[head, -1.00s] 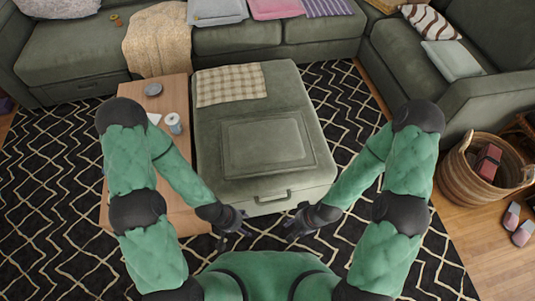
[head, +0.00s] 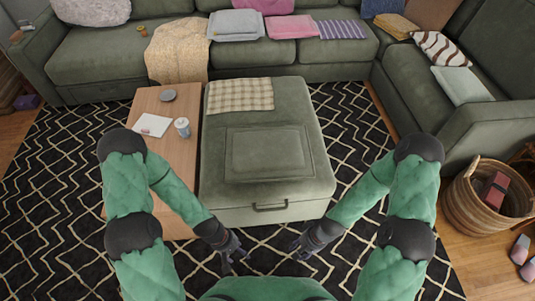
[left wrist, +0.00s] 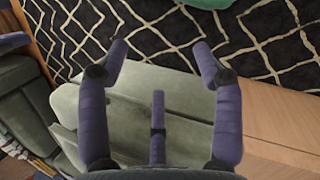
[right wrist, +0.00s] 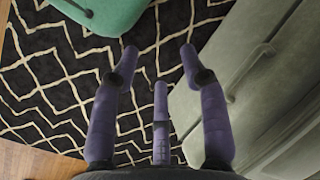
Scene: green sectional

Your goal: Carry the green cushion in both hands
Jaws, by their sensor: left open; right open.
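A flat green rectangle (head: 268,152), possibly the green cushion, lies on top of the green ottoman (head: 228,108). A pale grey-green cushion (head: 462,86) lies on the right sofa seat. I cannot tell for certain which one is the green cushion. My left gripper (head: 231,262) is open and empty near the ottoman's front. In the left wrist view (left wrist: 158,55) its fingers are spread, with rug and ottoman side behind. My right gripper (head: 302,252) is open and empty, also near the ottoman's front; the right wrist view (right wrist: 160,55) shows rug between its fingers.
A wooden table (head: 172,160) with a can (head: 182,127), a card and a dish adjoins the ottoman's left. A checked cloth (head: 240,95) lies on the ottoman. A basket (head: 478,205) stands at right. Sofas close off the back and right. Patterned rug (head: 70,190) lies open left.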

